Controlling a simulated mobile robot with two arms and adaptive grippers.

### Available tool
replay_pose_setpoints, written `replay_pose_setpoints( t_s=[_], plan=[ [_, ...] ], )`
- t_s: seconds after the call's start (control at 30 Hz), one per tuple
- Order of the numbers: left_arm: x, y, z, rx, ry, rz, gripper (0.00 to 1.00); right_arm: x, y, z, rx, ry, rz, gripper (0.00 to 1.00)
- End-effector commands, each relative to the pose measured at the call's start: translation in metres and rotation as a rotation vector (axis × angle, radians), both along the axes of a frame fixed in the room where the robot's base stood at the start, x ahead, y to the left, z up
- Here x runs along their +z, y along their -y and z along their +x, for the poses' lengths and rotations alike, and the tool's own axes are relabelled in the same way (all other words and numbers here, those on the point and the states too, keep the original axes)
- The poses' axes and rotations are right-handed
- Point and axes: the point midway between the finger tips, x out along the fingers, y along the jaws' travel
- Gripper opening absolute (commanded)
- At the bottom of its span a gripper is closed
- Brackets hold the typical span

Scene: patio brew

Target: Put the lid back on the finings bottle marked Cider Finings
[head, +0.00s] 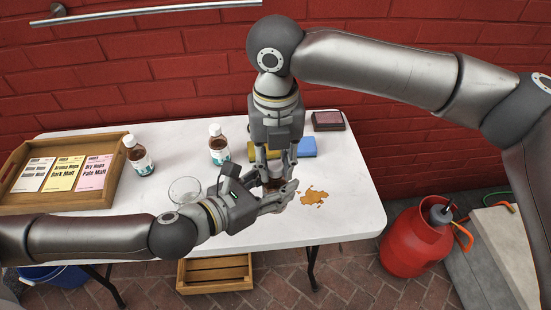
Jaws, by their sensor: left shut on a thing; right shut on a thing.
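A brown bottle (274,186), mostly hidden, stands between my two grippers near the table's front. Its label cannot be read. My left gripper (285,197) reaches in from the left, low over the table, and is shut around this bottle. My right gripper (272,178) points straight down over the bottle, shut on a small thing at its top. That thing is hidden by the fingers and looks to be the lid. Whether lid and bottle touch cannot be told.
Two capped brown bottles (139,160) (218,152) stand at the left and back. A wooden tray (117,180) holds packets. A glass bowl (185,190) stands beside my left wrist. A brown spill (313,197), a blue sponge (303,147) and a dark box (328,121) lie right.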

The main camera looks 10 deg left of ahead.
Motion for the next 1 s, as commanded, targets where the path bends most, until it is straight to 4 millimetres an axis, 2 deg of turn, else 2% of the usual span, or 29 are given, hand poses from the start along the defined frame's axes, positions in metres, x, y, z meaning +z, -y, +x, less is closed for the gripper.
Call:
replay_pose_setpoints(
  t_s=[0.17,0.27,1.0],
  plan=[
    [0.0007,0.0001,0.0002,0.0,0.001,-0.001,0.0,0.0001,-0.0001,0.0,-0.022,0.0,0.0,0.0],
    [0.0007,0.0001,0.0002,0.0,0.001,-0.001,0.0,0.0,-0.0005,-0.0001,-0.117,-0.001,0.002,0.0],
    [0.0006,0.0004,-0.0002,-0.001,0.001,-0.001,0.0,-0.001,-0.0005,-0.0005,-1.439,-0.007,0.008,0.0]
  ],
)
